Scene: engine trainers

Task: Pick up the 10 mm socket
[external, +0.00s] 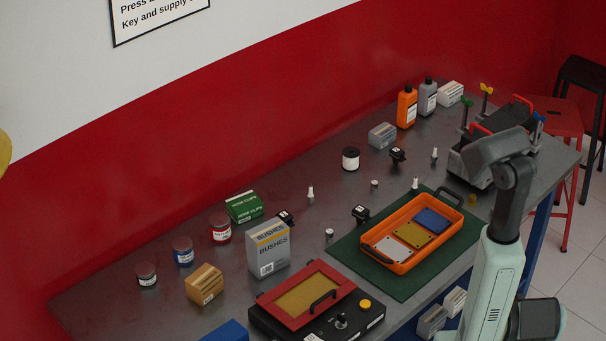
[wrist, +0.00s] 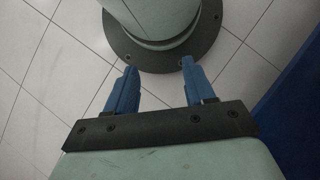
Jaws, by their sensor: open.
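Two small silvery cylinders that look like sockets stand on the grey bench in the external view. One socket (external: 329,234) is right of the BUSHES box, and the other socket (external: 374,184) is farther back, near the white-and-black roll. Their size markings are too small to read, so I cannot tell which is 10 mm. My gripper (wrist: 158,72) shows in the wrist view with its blue fingers apart and nothing between them. It points at the tiled floor and my own base, away from the bench items. I cannot make out its fingers in the external view.
An orange tray (external: 376,257) with white, yellow and blue panels lies on a green mat (external: 345,252). A BUSHES box (external: 268,248), spark-plug-like parts (external: 310,195), small black parts (external: 361,213) and a red-lidded control box (external: 318,320) stand around. The bench's middle has bare patches.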

